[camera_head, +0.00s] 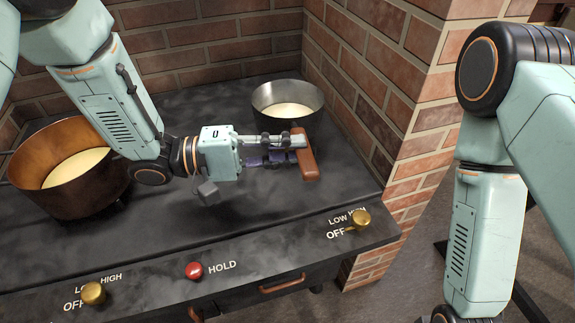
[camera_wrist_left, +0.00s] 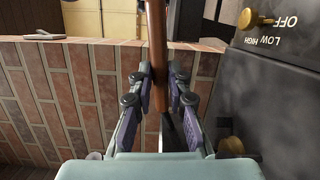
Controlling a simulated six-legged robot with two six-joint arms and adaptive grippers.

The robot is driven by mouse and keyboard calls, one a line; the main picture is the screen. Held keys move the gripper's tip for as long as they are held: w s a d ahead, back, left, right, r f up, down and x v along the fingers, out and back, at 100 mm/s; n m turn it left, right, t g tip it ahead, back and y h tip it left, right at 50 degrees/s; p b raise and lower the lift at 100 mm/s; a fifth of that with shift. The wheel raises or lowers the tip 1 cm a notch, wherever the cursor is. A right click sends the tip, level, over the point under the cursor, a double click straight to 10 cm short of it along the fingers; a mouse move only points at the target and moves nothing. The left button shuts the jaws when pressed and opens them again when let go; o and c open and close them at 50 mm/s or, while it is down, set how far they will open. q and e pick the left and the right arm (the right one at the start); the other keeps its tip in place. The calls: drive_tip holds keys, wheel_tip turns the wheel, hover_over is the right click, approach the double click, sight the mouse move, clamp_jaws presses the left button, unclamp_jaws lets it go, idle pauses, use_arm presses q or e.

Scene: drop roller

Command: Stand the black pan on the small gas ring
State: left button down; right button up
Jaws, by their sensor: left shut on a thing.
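The black pan (camera_head: 262,119) is at the back right of the stove, near the brick corner, with pale cream contents inside. Its reddish-brown handle (camera_head: 309,166) points toward the front. My left gripper (camera_head: 298,148) is shut on the handle, reaching it from the left. In the left wrist view the handle (camera_wrist_left: 157,45) runs between the two fingers (camera_wrist_left: 158,90). The pan looks about level. No gas ring shows clearly, and I cannot tell whether the pan touches the stove top. My right arm is at the right; its gripper is out of view.
A copper pot (camera_head: 50,200) with pale contents stands at the left of the stove (camera_head: 230,235). Brick walls (camera_head: 360,80) close off the back and right. The front panel has brass knobs (camera_head: 94,293) (camera_head: 361,219) and a red HOLD button (camera_head: 194,270). The front middle is clear.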

use_arm(q)
wheel_tip(320, 180, down, 4)
drive_tip(key=shift+f+b, duration=0.1)
drive_tip(key=shift+b, duration=0.6)
drive_tip(key=shift+a, duration=0.1)
drive_tip(key=c, duration=1.7)
unclamp_jaws()
drive_tip(key=shift+s+f, duration=0.1)
drive_tip(key=shift+f, duration=0.1)
drive_tip(key=o, duration=0.4)
